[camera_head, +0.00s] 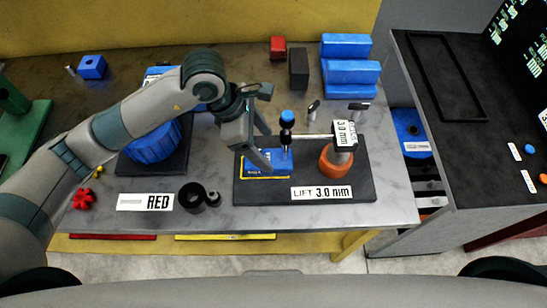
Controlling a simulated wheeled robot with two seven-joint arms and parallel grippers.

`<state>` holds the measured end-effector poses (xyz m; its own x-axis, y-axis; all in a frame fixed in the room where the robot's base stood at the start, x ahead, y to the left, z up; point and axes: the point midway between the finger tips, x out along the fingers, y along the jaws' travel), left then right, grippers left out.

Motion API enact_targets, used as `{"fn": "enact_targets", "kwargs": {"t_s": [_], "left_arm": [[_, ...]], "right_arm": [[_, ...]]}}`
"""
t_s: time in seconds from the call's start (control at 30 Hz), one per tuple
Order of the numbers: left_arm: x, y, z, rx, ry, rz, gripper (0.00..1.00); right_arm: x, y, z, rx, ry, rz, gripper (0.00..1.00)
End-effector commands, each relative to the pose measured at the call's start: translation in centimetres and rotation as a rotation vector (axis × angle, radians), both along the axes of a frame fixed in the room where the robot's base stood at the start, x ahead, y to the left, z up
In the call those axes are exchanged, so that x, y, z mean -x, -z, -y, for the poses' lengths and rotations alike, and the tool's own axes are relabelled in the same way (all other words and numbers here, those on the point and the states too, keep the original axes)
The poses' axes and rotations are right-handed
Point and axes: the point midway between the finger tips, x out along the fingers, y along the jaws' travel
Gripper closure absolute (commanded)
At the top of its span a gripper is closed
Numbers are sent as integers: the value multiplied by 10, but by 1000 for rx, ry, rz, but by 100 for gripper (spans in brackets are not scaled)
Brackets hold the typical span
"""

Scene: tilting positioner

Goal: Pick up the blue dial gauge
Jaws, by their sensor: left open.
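The dial gauge (287,117) has a blue top and a dark body. It is upright at the left end of a thin horizontal rod, above a blue block (277,160) on a dark plate (355,180). The rod runs to a post with an orange-red base (336,165) and a "3.0 mm" label. My left gripper (266,148) reaches in from the left and points down toward the front. It is open, with its fingers just left of the gauge; I see nothing between them. Whether a finger touches the blue block cannot be told. My right gripper is not in view.
A large blue round part (152,143) is partly behind my left arm. Blue blocks (348,73) are stacked at the back. A dark side table (440,130) stands at right.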

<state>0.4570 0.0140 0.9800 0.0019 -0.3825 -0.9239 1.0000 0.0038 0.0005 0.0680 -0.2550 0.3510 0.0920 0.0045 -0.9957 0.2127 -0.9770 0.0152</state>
Motion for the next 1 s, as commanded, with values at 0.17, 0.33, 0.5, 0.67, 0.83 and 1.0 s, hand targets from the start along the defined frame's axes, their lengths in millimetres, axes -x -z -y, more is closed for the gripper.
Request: {"fn": "enact_targets", "kwargs": {"t_s": [0.17, 0.33, 0.5, 0.67, 0.83, 1.0], "left_arm": [[4, 11, 4, -1, 1, -5, 31], [6, 30, 9, -1, 0, -4, 31], [5, 44, 15, 0, 0, -2, 31], [5, 47, 15, 1, 0, -1, 31], [5, 47, 15, 0, 1, -1, 31], [4, 47, 15, 0, 0, -1, 31]], "right_arm": [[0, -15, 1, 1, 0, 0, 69], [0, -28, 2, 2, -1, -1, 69], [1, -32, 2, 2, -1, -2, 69], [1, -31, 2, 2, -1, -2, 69], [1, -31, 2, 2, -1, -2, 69], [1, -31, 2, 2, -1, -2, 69]]}}
